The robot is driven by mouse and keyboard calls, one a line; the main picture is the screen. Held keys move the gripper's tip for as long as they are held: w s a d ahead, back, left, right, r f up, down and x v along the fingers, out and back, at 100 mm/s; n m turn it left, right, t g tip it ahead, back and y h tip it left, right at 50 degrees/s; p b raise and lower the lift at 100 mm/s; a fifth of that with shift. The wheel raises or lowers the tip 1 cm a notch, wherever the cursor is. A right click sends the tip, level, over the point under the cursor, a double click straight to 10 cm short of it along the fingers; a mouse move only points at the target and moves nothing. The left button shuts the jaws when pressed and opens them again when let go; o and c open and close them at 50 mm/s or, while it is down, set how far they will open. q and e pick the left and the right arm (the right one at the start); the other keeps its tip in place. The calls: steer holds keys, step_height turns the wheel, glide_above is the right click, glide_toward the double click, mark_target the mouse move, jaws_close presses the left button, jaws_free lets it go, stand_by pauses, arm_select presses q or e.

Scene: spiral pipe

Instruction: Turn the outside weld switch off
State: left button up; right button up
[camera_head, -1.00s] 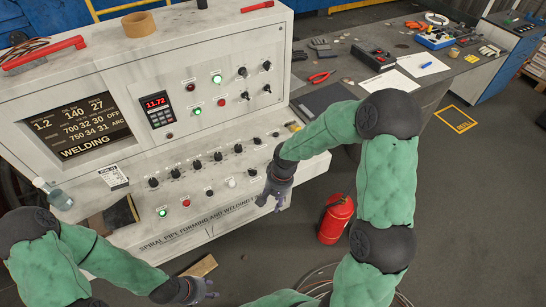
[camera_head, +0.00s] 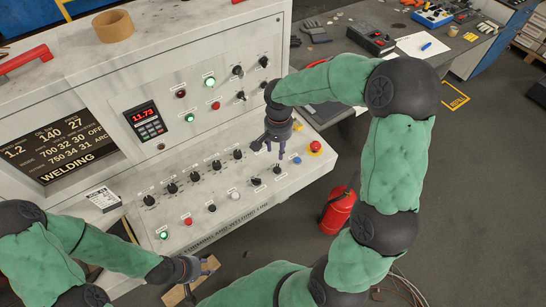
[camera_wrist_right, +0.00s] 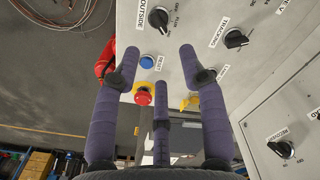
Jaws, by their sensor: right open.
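The outside weld switch looks to be the black knob (camera_wrist_right: 158,18) under the partly cut "OUTSIDE" label in the right wrist view. It matches a black knob (camera_head: 277,169) in the lower row of the panel, beside the blue button; its setting is too small to read for sure. My right gripper (camera_head: 270,148) hangs over the panel's right end, near this knob. Its fingers (camera_wrist_right: 160,62) are spread and empty, with the knob beyond the fingertips, apart from them.
The blue button (camera_wrist_right: 147,62), the red emergency button (camera_wrist_right: 143,96) and the tracking knob (camera_wrist_right: 235,39) are close around my right fingers. Several other knobs fill the sloped panel (camera_head: 215,190). A red extinguisher (camera_head: 338,211) stands on the floor to the right.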

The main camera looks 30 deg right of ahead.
mark_target(278, 167)
steer(key=f, duration=0.3)
steer(key=f+b, duration=0.1)
steer(key=f, duration=0.3)
steer(key=f+b, duration=0.1)
steer(key=f, duration=0.2)
steer(key=shift+s+f, duration=0.2)
steer(key=shift+s, duration=0.1)
jaws_close()
